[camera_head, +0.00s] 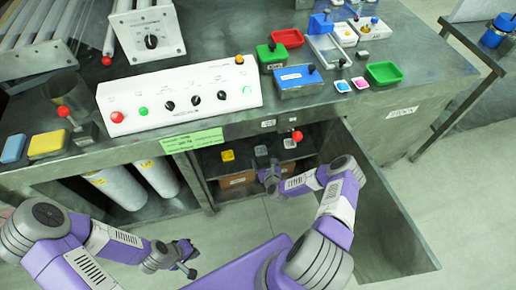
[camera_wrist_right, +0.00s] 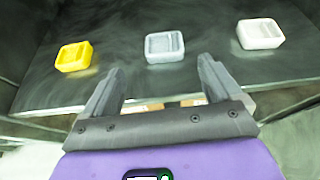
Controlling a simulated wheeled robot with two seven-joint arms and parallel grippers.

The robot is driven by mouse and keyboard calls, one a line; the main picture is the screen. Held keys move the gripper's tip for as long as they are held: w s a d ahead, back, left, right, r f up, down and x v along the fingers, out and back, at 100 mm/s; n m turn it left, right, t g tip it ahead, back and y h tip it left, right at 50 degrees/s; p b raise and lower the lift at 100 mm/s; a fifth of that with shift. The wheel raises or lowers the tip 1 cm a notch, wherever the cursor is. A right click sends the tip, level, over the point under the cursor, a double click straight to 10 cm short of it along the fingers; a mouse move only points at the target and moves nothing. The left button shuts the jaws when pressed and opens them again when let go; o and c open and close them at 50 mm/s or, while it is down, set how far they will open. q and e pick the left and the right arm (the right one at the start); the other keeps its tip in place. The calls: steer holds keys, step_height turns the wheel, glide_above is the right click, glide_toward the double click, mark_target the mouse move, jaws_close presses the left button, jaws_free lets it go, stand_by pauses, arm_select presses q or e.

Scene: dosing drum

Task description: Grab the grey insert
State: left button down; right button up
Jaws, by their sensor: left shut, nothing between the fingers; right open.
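The grey insert (camera_wrist_right: 165,47) is a small block with a slotted top. It sits in the middle of a row on a dark shelf, between a yellow insert (camera_wrist_right: 74,57) and a white insert (camera_wrist_right: 260,34). It also shows in the head view (camera_head: 261,150) inside the open cabinet. My right gripper (camera_wrist_right: 158,70) is open and empty at the shelf's front. Its fingers point toward the grey insert, which lies beyond the tips and roughly in line with the gap. My left gripper (camera_head: 190,262) is shut and empty, low at the front, away from the cabinet.
The cabinet door (camera_head: 385,215) stands open to the right of my right arm. A white control panel (camera_head: 180,95) sits on the bench above, and a green label (camera_head: 193,140) hangs at its edge. White cylinders (camera_head: 120,188) stand below at left.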

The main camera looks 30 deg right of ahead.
mark_target(260, 147)
steer(key=shift+m+h, duration=0.3)
steer(key=shift+m, duration=0.1)
steer(key=b+x, duration=0.1)
steer(key=x, duration=0.3)
steer(key=b+x, duration=0.2)
steer(key=x, duration=0.1)
steer(key=shift+w+d+r, duration=0.1)
steer(key=shift+w+d, duration=0.25)
steer(key=shift+w, duration=0.05)
steer(key=c, duration=1)
steer(key=shift+r, duration=0.15)
steer(key=shift+c, duration=0.2)
